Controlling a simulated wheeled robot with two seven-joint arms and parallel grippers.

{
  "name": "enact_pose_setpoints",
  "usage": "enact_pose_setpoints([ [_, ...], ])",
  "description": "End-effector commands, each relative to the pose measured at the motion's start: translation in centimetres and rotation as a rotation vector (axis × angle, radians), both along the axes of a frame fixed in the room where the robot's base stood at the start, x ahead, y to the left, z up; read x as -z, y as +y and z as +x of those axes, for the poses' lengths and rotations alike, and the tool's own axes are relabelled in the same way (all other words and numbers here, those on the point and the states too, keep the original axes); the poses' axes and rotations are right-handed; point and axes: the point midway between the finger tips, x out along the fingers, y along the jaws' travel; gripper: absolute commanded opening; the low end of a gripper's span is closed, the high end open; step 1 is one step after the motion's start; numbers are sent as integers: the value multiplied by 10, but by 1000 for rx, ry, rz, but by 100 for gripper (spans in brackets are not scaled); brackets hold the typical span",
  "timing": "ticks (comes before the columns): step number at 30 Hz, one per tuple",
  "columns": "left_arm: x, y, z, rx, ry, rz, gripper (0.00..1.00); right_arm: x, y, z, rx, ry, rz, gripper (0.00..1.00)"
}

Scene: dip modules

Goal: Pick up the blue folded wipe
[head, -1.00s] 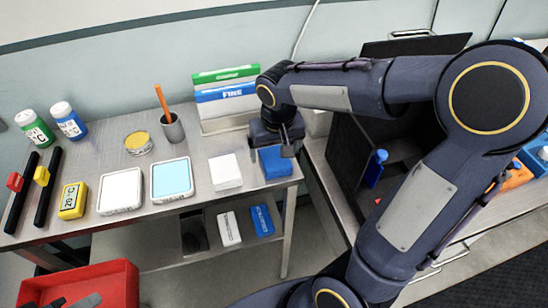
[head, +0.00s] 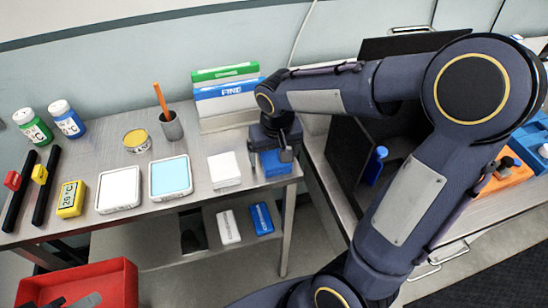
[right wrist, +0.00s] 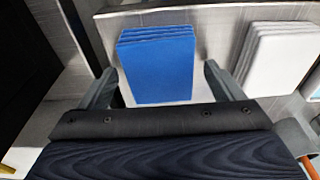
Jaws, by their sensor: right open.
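The blue folded wipe (head: 273,167) lies on the right end of the steel table, partly hidden by my right gripper (head: 277,150) in the head view. In the right wrist view the blue wipe (right wrist: 157,62) shows as a folded stack between the two open fingers of my right gripper (right wrist: 165,88), with a gap on each side. The fingers hold nothing.
A white folded wipe (head: 224,169) lies left of the blue one and also shows in the right wrist view (right wrist: 277,58). Green and blue boxes (head: 225,90) stand behind. The steel table (head: 205,150) ends just right of the blue wipe. A red bin (head: 115,283) sits at the lower left.

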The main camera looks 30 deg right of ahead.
Motion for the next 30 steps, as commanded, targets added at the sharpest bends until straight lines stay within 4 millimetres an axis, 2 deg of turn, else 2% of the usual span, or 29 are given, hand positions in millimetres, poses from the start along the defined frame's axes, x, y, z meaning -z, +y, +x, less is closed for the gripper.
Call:
enact_pose_setpoints([
  [6, 0, 0, 0, 0, 0, 0, 36, 0, 0, 0, 0, 0, 0, 86],
  [17, 0, 0, 0, 0, 0, 0, 36, 0, 0, 0, 0, 0, 0, 40],
  [25, -2, 0, 0, 0, 0, 0, 36, -2, 0, 0, 0, 0, 0, 39],
  [30, -6, 0, 0, 0, 0, 0, 36, -13, 0, 1, 1, -4, 0, 39],
])
